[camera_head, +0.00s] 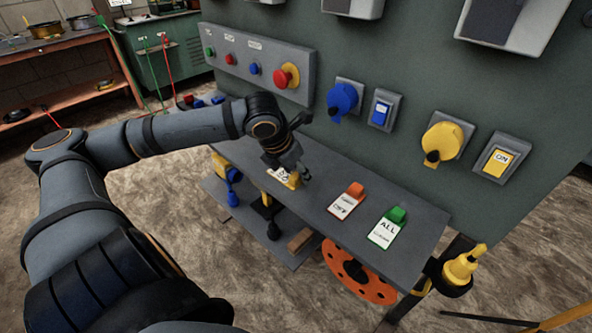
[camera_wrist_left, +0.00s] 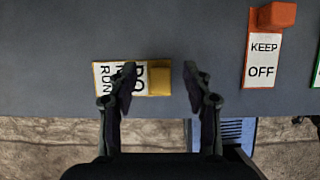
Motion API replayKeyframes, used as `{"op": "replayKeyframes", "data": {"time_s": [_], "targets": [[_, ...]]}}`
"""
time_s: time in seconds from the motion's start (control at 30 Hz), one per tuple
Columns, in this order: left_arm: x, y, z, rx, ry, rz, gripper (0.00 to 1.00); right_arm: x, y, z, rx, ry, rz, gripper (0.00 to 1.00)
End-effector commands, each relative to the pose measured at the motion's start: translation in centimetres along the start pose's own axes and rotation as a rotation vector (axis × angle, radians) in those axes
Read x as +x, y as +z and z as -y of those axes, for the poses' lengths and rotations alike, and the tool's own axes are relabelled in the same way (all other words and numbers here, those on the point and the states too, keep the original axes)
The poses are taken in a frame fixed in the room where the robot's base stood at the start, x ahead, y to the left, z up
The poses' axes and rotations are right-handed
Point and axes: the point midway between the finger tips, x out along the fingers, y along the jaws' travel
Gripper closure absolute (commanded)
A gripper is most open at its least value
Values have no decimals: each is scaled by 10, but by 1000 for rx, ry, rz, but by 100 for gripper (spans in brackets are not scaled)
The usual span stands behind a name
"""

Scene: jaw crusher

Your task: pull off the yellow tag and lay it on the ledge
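The yellow tag (camera_wrist_left: 160,80) has a yellow block at one end and a white printed plate (camera_wrist_left: 106,76). It lies on the grey ledge (camera_wrist_left: 60,35) near its front edge, and partly shows in the head view (camera_head: 284,178). My left gripper (camera_wrist_left: 160,75) is open above the tag. One finger crosses the white plate in the wrist view, and the other is right of the yellow block. No grip on the tag shows, and I cannot tell how high the fingertips are. In the head view the left gripper (camera_head: 291,164) is over the ledge's left part. My right gripper is not in view.
An orange tag (camera_head: 347,201) and a green tag (camera_head: 388,227) lie to the right on the ledge. The panel behind carries a red stop button (camera_head: 286,76), a blue knob (camera_head: 342,98) and a yellow knob (camera_head: 441,142). A yellow bottle (camera_head: 464,264) hangs at the right end.

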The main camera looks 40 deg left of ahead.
Motion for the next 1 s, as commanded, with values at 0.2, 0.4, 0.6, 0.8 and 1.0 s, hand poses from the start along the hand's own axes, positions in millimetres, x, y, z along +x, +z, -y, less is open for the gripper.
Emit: {"op": "replayKeyframes", "data": {"time_s": [0.2,0.4,0.6,0.8,1.0], "targets": [[-1,1,0,0,0,1,50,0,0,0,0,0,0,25],[-26,13,1,-1,-5,8,50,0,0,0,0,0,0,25],[-59,29,1,-4,-8,10,50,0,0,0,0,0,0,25],[-83,40,0,-2,-5,5,50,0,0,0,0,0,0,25],[-91,42,-1,0,0,1,50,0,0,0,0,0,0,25]]}}
